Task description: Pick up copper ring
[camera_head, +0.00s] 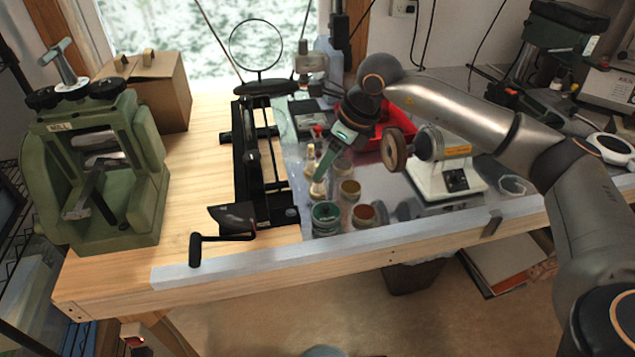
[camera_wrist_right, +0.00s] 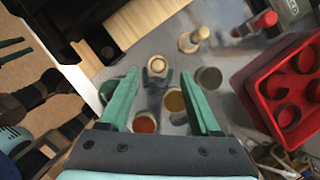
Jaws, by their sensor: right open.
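My right gripper (camera_head: 322,176) points down over the small jars and posts on the bench; in the right wrist view (camera_wrist_right: 158,82) its two green fingers are spread with nothing held between them. A small round piece with a copper-toned rim (camera_wrist_right: 157,65) shows just beyond and between the fingertips. It may be the copper ring, but I cannot tell for sure. It looks apart from both fingers. In the head view the gripper partly covers this spot, where a pale post (camera_head: 318,189) shows below the fingertips. My left gripper is not in view.
Open jars stand close by: green (camera_head: 326,218), orange-red (camera_head: 363,215) and amber (camera_head: 350,190). A red holder (camera_wrist_right: 283,88) is to the right in the wrist view. A grinder (camera_head: 447,165) stands right of the jars, a black shear (camera_head: 252,165) left.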

